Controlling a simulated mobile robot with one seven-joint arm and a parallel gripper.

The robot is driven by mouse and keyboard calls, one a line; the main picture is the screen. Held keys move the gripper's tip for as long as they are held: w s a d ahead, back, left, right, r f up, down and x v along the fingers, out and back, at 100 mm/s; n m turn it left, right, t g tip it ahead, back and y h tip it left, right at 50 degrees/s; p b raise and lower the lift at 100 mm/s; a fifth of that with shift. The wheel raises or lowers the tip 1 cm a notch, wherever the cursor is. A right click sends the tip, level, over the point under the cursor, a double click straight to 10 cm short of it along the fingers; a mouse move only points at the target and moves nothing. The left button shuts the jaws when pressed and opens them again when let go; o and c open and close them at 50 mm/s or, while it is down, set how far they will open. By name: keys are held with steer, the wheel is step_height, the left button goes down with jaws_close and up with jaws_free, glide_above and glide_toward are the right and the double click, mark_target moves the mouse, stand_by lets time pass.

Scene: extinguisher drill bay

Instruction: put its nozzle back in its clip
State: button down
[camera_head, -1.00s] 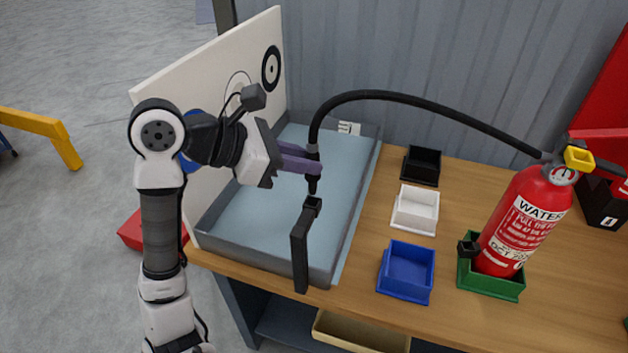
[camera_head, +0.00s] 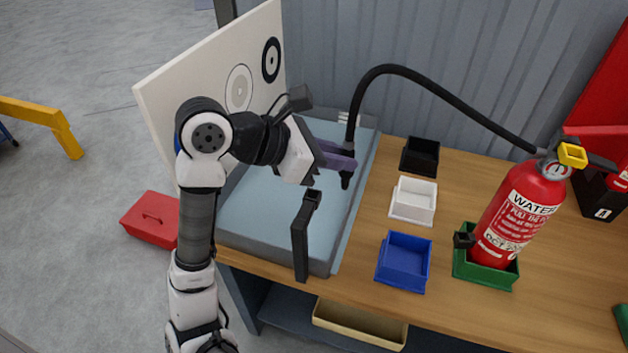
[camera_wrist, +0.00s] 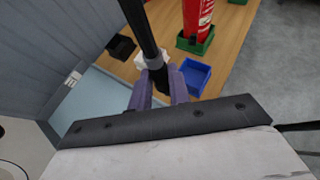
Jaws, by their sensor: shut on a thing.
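The red WATER extinguisher (camera_head: 518,212) stands upright in a green holder (camera_head: 486,276) on the bench. Its black hose (camera_head: 437,88) arches left from the head to the nozzle (camera_head: 346,181). My gripper (camera_head: 345,162) is shut on the nozzle, which points down above the right side of the grey-blue tray. The nozzle also shows between the purple fingers in the wrist view (camera_wrist: 157,73). A small black block (camera_head: 464,240), which looks like the clip, sits low on the extinguisher's left side. The nozzle is well apart from it.
A black post (camera_head: 301,248) stands at the front of the tray (camera_head: 240,238). Black (camera_head: 420,156), white (camera_head: 413,201) and blue (camera_head: 404,262) bins lie between tray and extinguisher. A white target board (camera_head: 215,85) stands left. A grey corrugated wall (camera_head: 455,55) is behind.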

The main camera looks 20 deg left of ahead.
steer(key=shift+w+d+p, duration=1.65)
steer(key=shift+d+p, duration=1.25)
steer(key=shift+d, duration=3.35)
steer(key=shift+w+d+p, duration=1.6)
steer(key=shift+d+p, duration=1.3)
steer(key=shift+d, duration=3.3)
steer(key=shift+f+b, duration=4)
steer(key=shift+f, duration=2.05)
steer(key=shift+f+b, duration=1.85)
steer(key=shift+b, duration=0.6)
steer(key=shift+f, duration=0.1)
